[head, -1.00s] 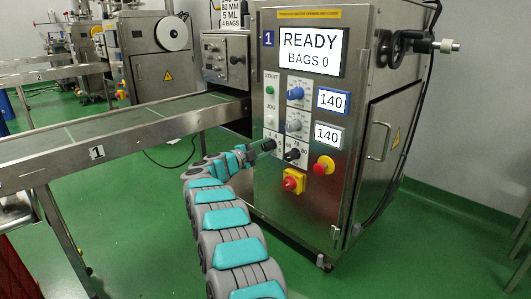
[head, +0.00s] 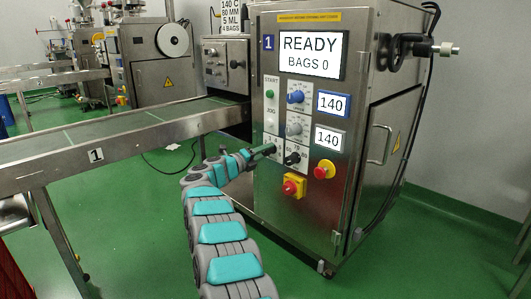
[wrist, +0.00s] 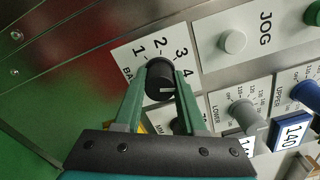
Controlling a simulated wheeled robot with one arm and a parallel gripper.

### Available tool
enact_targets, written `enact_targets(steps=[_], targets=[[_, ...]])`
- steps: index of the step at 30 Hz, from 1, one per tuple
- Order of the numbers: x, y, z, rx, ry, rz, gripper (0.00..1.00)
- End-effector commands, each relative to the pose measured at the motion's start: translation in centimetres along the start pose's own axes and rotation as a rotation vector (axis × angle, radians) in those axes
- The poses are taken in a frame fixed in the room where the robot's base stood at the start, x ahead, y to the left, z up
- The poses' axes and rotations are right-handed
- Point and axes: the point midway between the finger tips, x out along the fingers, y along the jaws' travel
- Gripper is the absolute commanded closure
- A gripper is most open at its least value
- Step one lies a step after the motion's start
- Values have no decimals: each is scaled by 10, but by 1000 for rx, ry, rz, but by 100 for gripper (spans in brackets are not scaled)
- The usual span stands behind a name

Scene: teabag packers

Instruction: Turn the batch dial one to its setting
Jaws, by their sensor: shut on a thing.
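The batch dial (wrist: 160,75) is a small round black knob on a white plate with the numbers 1 to 4 around it, in the wrist view. A short white mark shows on its face; I cannot tell exactly which number it lines up with. My gripper (wrist: 161,82) has its two green fingers shut on the sides of the dial. In the head view my gripper (head: 268,150) reaches the lower left of the machine's front panel and hides the dial; part of the dial's number plate (head: 273,140) shows above it.
Close by are another black dial (head: 292,158), a grey knob (head: 294,130), a blue knob (head: 295,97) and a white jog button (wrist: 232,41). A red-on-yellow switch (head: 292,187) and a red stop button (head: 324,169) sit lower. The display (head: 309,54) reads READY, BAGS 0. A conveyor (head: 130,137) runs left.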

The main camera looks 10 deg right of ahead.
Motion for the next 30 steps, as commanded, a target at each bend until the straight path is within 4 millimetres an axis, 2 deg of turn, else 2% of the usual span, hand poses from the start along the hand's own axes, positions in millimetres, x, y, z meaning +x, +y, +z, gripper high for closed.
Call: enact_targets(steps=[8,21,22,30], targets=[[1,1,-2,67,5,0,100],[1,2,-3,75,6,0,100],[1,2,-3,75,6,1,59],[0,1,-1,75,3,0,30]])
